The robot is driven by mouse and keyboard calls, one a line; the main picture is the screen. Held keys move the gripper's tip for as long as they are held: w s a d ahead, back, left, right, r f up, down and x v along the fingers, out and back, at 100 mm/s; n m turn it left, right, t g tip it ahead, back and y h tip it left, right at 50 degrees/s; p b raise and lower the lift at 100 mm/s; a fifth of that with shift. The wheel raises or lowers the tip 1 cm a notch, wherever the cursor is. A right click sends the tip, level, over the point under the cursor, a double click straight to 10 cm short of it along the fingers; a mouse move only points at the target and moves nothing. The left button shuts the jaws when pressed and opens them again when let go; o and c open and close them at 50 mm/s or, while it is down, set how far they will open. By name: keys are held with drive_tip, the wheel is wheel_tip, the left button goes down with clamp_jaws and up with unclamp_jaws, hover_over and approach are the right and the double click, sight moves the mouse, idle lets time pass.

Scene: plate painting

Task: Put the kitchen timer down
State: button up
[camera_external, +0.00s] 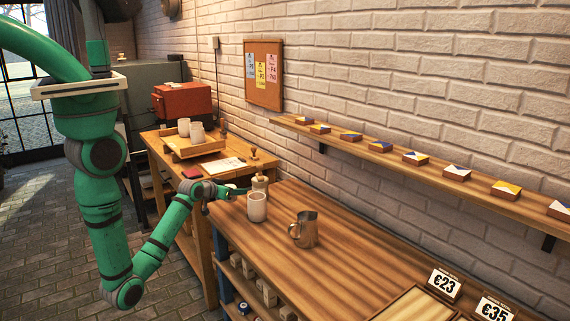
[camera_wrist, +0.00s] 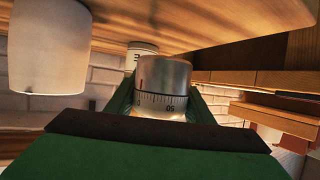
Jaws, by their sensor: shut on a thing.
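The kitchen timer (camera_wrist: 163,88) is a silver cylinder with a pale numbered dial band. It sits between the green fingers of my gripper (camera_wrist: 163,104) in the wrist view, which shows the scene upside down. In the external view my gripper (camera_external: 236,189) is at the near-left end of the wooden worktop (camera_external: 345,268), just left of a white cup (camera_external: 257,207). The timer is too small or hidden to make out there. The wrist view does not clearly show whether the timer touches the wood.
The white cup also shows close by in the wrist view (camera_wrist: 48,48). A small labelled jar (camera_wrist: 140,52) stands behind the timer. A metal pitcher (camera_external: 304,230) stands farther right. The worktop is clear behind the pitcher. A wall shelf (camera_external: 335,138) holds several painted tiles.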

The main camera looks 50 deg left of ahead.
sight(236, 206)
drive_tip(key=shift+f, duration=2.4)
drive_tip(key=shift+f, duration=0.15)
drive_tip(key=o, duration=1.1)
drive_tip(key=shift+o, duration=0.2)
